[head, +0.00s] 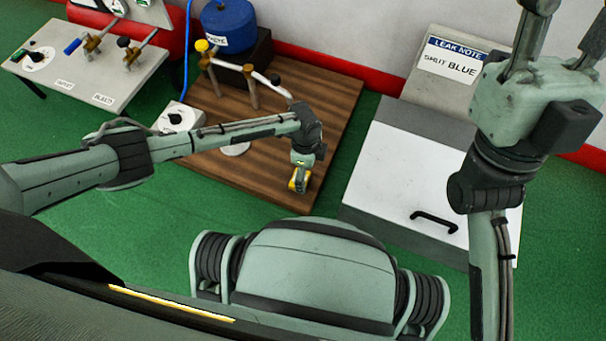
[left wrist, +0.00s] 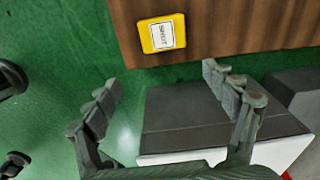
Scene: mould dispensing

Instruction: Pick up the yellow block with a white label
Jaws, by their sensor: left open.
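The yellow block with a white label (left wrist: 162,33) lies on the wooden board near its edge in the left wrist view. The label's dark print is too small to read surely. In the head view the yellow block (head: 293,184) is partly hidden by my left gripper (head: 301,172), which is over it and pointing down. In the left wrist view the left gripper's fingers (left wrist: 162,85) are spread and empty, and the block shows beyond their tips, apart from them. My right gripper (head: 566,40) is raised at the upper right, with its fingers apart and cut off by the picture edge.
The wooden board (head: 333,100) carries a blue drum (head: 229,22) and pipes with a yellow knob (head: 202,45). A grey box with a white top and black handle (head: 385,185) stands at right. A sign (head: 452,62) reads "LEAK NOTE, SHUT BLUE". Green floor (head: 130,215) lies clear at left.

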